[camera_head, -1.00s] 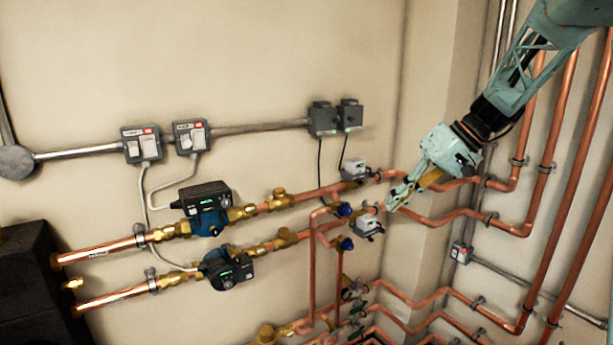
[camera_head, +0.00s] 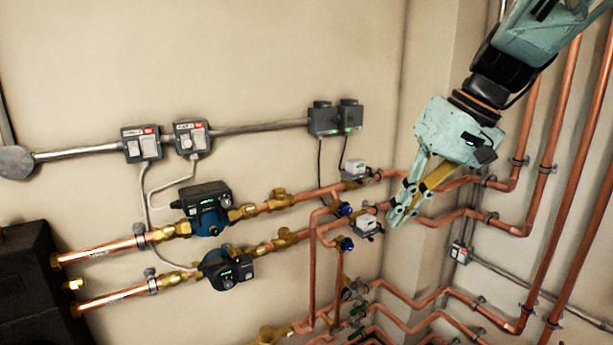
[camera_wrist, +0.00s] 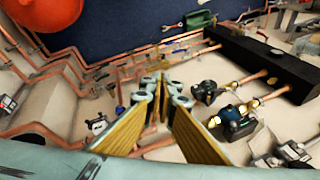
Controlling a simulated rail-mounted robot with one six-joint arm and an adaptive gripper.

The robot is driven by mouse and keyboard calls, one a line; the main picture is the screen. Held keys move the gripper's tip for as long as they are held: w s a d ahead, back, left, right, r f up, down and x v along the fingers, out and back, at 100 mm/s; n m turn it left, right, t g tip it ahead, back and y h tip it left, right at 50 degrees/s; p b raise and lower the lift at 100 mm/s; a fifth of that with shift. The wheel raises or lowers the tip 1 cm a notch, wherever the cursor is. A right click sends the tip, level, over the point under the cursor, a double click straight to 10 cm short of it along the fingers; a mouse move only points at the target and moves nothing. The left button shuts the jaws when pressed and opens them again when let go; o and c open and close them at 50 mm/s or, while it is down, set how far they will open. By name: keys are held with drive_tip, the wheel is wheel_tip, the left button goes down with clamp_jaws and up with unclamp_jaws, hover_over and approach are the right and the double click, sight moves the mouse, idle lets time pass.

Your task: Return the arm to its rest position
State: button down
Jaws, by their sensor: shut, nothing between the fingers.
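My gripper (camera_head: 399,216) is in the right half of the head view, at the end of my teal arm that comes down from the upper right corner. Its pale green fingers with yellow inner faces point down and left, in front of the copper pipes near the wall corner. In the wrist view, the fingertips (camera_wrist: 165,85) are close together with nothing seen between them. The white valve actuator (camera_head: 368,225) is just left of the fingertips in the head view. A gap seems to lie between them, though depth is hard to judge.
Two blue-and-black pumps (camera_head: 206,212) (camera_head: 227,270) sit on copper pipes at left. Grey switch boxes (camera_head: 142,146) and a dark box (camera_head: 35,285) are on the left side. Vertical copper pipes (camera_head: 555,185) run close at right.

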drive_tip(key=s+d+f+m+t+h, duration=0.1)
drive_tip(key=s+h, duration=0.3)
drive_tip(key=s, duration=2.8)
drive_tip(key=shift+s+d+f+m+t, duration=0.25)
drive_tip(key=shift+d+f+m+t, duration=0.2)
drive_tip(key=shift+d+f, duration=0.2)
